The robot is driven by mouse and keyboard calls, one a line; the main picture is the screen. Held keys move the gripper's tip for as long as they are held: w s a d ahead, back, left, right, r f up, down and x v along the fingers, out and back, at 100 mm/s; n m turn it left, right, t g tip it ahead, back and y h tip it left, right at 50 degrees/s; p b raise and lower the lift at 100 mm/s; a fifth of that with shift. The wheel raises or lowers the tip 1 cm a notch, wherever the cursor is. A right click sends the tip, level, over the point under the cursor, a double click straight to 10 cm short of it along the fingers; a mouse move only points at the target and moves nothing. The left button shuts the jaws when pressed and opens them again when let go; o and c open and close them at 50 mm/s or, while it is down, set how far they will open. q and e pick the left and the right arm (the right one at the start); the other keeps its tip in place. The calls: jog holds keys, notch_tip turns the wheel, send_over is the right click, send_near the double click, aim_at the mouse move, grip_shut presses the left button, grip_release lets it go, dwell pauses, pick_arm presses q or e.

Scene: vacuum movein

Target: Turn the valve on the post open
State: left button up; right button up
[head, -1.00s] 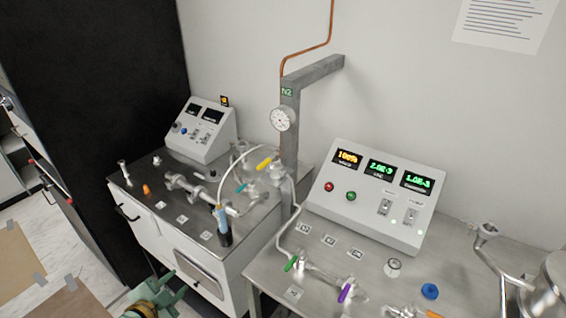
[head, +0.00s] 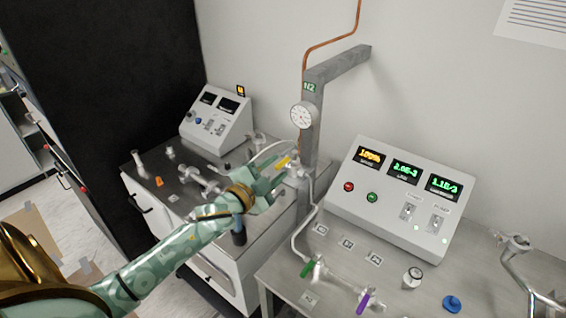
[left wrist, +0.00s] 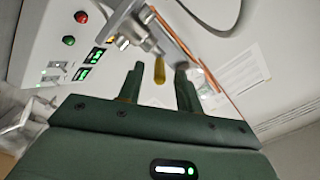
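The grey metal post (head: 311,135) stands between the two benches, with an N2 label and a round gauge (head: 301,116). Its valve has a yellow handle (head: 284,161) below the gauge. My left gripper (head: 277,174) is at the yellow handle, its fingers partly overlapping the valve area. In the left wrist view the handle (left wrist: 159,70) lies between the two dark green fingers of the gripper (left wrist: 160,68). A gap shows on both sides, so the gripper is open and not closed on it. My right gripper is not in view.
A copper pipe (head: 331,42) rises above the post. A control box (head: 390,205) stands on the right bench, near glass tubing with green (head: 307,268) and purple (head: 363,303) handles. The left bench holds another control box (head: 216,122) and more glassware beneath my arm.

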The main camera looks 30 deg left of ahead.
aim_at(289, 158)
pick_arm(q)
jog(key=shift+w+d, duration=0.15)
jog(key=shift+w, duration=1.65)
jog(key=shift+c, duration=0.3)
grip_shut()
